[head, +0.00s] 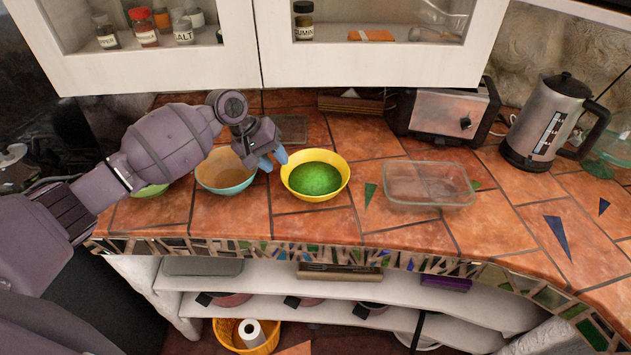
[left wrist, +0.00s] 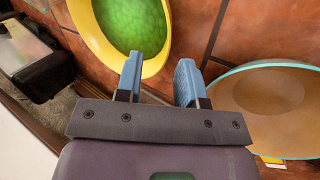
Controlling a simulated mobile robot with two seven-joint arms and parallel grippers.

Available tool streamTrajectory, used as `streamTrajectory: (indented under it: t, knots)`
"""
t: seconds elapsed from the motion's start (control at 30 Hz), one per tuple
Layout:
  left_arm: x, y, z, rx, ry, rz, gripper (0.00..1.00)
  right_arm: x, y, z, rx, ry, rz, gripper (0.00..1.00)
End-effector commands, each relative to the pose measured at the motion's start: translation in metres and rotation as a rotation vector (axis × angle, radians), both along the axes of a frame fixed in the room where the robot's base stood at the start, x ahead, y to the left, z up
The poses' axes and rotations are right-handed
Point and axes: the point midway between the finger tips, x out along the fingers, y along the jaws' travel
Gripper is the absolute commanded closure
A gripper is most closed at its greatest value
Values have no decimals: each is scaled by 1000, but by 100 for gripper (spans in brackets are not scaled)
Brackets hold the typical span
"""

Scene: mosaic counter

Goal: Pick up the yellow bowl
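The yellow bowl (head: 328,160) with a green inside stands on the tiled counter, near the middle. It also shows at the top of the left wrist view (left wrist: 160,58). My left gripper (head: 272,161) is just left of its rim, between it and an orange bowl with a blue-green rim (head: 222,176). In the left wrist view the two blue fingers (left wrist: 157,75) are apart with nothing between them. One fingertip is close to the yellow rim; I cannot tell whether it touches. My right gripper is not in view.
A clear glass dish (head: 428,206) stands right of the yellow bowl. A toaster (head: 440,112) and a kettle (head: 545,122) stand behind. A green bowl (head: 150,191) is partly hidden by my left arm. White cabinets (head: 370,67) hang above. The counter's front strip is clear.

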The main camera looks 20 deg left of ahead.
Motion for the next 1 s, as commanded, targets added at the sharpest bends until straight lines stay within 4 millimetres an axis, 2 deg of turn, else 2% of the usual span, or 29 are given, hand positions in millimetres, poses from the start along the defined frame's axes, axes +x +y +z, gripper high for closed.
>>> streamTrajectory:
  t: [0.27,0.53,0.83,1.0]
  knots:
    - [1,-7,-17,0,0,0,64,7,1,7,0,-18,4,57]
    - [4,-21,-50,0,0,-1,64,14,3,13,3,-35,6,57]
    - [5,-24,-55,0,-1,0,64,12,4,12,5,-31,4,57]
    - [5,-23,-55,0,-1,0,91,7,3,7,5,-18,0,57]
